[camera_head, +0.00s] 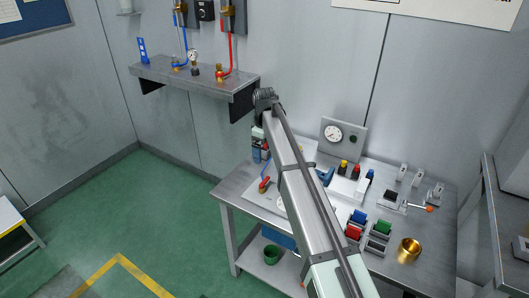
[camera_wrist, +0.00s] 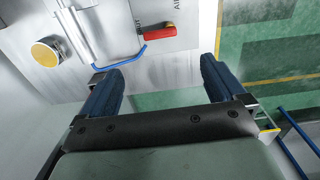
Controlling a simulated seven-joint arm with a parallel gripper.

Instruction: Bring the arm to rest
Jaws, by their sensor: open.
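My gripper (camera_wrist: 163,85) shows in the wrist view with its two dark blue fingers wide apart and nothing between them. Beyond the fingers lie a panel edge and the green floor. In the head view my arm reaches from the bottom right up and across the workbench (camera_head: 234,190), and it hides part of the bench. The gripper itself is mostly hidden behind the arm there. A red-handled valve (camera_wrist: 155,40) with a blue hose end sits on the panel just above the fingers in the wrist view, apart from them.
A dial gauge (camera_head: 334,133), red, green and blue bins (camera_head: 355,231) and a brass cup (camera_head: 410,248) stand on the bench. A green bucket (camera_head: 272,254) is below. The floor at left is largely clear.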

